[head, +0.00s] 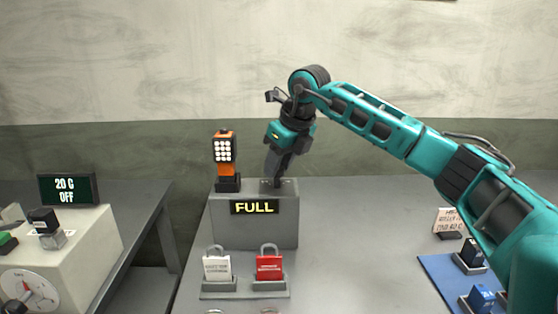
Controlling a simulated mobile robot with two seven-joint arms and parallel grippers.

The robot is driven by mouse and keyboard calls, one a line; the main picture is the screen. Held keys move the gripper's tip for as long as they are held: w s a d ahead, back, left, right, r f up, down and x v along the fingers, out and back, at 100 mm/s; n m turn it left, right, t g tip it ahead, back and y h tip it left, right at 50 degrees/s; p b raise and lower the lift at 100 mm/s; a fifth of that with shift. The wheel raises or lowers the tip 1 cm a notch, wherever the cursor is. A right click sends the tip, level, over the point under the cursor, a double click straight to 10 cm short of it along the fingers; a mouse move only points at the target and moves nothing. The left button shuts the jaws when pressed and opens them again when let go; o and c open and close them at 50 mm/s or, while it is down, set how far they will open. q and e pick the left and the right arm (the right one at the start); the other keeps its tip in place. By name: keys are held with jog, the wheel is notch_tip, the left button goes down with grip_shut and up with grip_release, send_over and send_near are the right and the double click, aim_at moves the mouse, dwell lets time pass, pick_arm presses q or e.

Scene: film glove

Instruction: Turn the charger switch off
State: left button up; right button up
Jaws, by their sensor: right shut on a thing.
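The charger (225,222) is a grey box on the table, with a small display (254,207) reading "FULL" on its front. An orange and black work lamp (226,160) with a lit panel of white LEDs stands upright on its top left. My right gripper (275,176) points down at the top right of the box and is shut on the charger switch there. The fingers mostly hide the switch, so I cannot tell its position. My left gripper is not in view.
In front of the charger, a white and a red padlock tag (269,267) stand in a grey holder. At left is a pale control box (88,250) with a "20 C OFF" display (68,189). A blue mat (440,270) with small blocks lies at right.

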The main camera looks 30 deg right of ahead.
jog(key=shift+r, duration=0.1)
dwell(0.4)
jog(key=o, duration=1)
jog(key=shift+o, duration=0.2)
jog(key=v, duration=1.2)
jog(key=shift+s+r, duration=0.25)
jog(key=shift+r, duration=0.05)
jog(key=shift+d, duration=0.1)
